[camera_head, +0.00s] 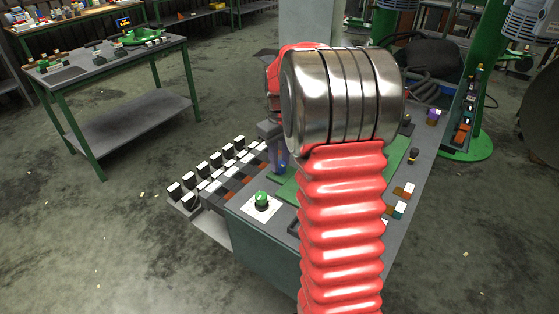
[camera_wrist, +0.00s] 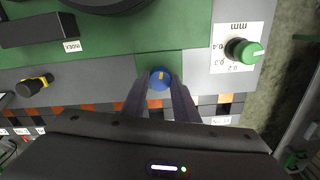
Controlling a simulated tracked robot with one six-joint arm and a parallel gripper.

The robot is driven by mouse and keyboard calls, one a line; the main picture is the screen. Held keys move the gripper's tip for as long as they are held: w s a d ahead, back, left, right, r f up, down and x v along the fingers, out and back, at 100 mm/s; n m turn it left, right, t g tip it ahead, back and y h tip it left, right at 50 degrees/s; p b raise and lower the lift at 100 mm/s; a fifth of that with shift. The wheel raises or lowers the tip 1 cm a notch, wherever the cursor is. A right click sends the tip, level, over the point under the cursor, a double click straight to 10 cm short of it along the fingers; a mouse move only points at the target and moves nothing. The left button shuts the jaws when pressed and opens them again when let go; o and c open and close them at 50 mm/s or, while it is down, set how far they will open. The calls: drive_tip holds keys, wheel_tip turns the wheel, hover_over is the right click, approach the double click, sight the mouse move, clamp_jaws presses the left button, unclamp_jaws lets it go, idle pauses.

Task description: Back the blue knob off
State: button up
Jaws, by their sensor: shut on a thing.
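The blue knob (camera_wrist: 160,76) is a round knob with a yellow-orange mark on top, set on a green strip of the panel. It shows in the wrist view between the two dark fingers of my gripper (camera_wrist: 160,86). The fingers are shut on it, one on each side.
A green knob (camera_wrist: 245,51) stands on a white scale plate (camera_wrist: 236,62) at the right of the wrist view; it also shows in the head view (camera_head: 262,198). A black knob with a yellow mark (camera_wrist: 34,85) is at the left. A side table (camera_head: 120,75) stands apart.

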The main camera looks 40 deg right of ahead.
sight(280, 164)
drive_tip(key=shift+n, duration=0.3)
drive_tip(key=o, duration=1.1)
drive_tip(key=shift+c, duration=0.2)
wheel_tip(280, 164, up, 14)
drive_tip(key=shift+f, duration=0.15)
drive_tip(key=shift+w, duration=0.1)
idle(0.5)
